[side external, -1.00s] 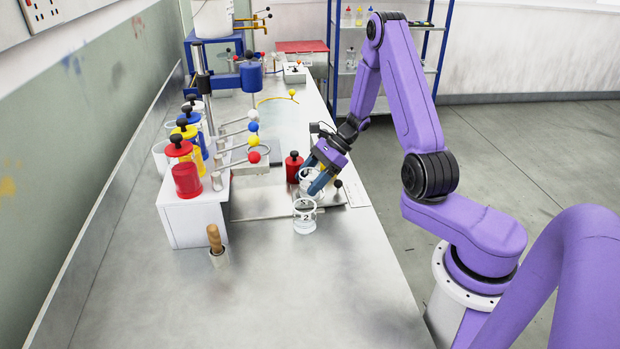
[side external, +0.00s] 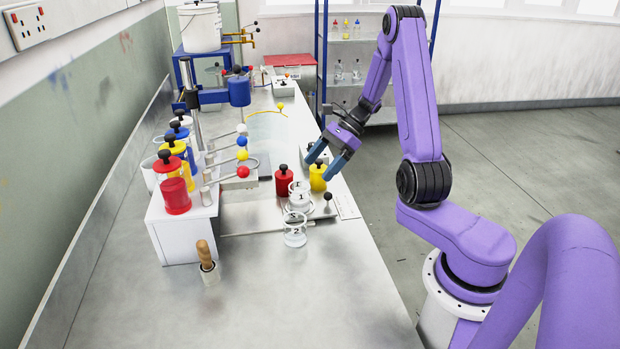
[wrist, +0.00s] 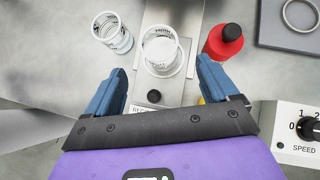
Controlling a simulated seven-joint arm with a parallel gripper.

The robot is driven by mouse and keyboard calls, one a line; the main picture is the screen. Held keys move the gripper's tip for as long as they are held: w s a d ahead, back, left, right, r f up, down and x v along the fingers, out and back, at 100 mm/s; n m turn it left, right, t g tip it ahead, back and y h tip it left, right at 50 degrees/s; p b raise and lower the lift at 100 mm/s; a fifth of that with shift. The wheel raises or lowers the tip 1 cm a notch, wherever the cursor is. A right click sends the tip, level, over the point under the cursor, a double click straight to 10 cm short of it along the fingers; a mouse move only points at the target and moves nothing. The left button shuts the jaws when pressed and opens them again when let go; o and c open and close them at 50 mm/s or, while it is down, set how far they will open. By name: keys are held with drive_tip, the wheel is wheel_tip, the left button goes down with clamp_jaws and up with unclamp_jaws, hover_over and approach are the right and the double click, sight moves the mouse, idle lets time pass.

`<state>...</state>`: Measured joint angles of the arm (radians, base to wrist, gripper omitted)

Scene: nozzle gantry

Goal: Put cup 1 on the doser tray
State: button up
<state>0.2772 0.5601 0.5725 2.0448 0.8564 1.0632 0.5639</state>
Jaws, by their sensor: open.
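Cup 2 (side external: 295,236), clear, stands nearer the camera, beside the tray.
A red bottle (side external: 283,182) and a yellow bottle (side external: 318,178) stand close to cup 1. A black-knobbed handle (side external: 328,197) is at the tray's right end. A wooden-handled tool (side external: 207,262) stands in front.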

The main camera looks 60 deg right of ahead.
drive_tip(key=s+a+r+n+g+h, duration=0.2)
drive_tip(key=s+a+r+n+g, duration=0.15)
drive_tip(key=a+n, duration=0.55)
drive_tip(key=s+a+r+n+g+h, duration=0.25)
drive_tip(key=s+a+n, duration=0.25)
drive_tip(key=a+n, duration=0.3)
drive_tip(key=s+a+r+n+t+h, duration=0.1)
drive_tip(key=s+a+n, duration=0.1)
drive_tip(key=s+n, duration=0.6)
drive_tip(key=s+a+r+n+t+h, duration=0.1)
drive_tip(key=s+a+n+h, duration=0.1)
drive_tip(key=s+n, duration=0.7)
drive_tip(key=shift+a+n, duration=0.3)
drive_tip(key=shift+n, duration=0.7)
drive_tip(key=shift+c, duration=0.3)
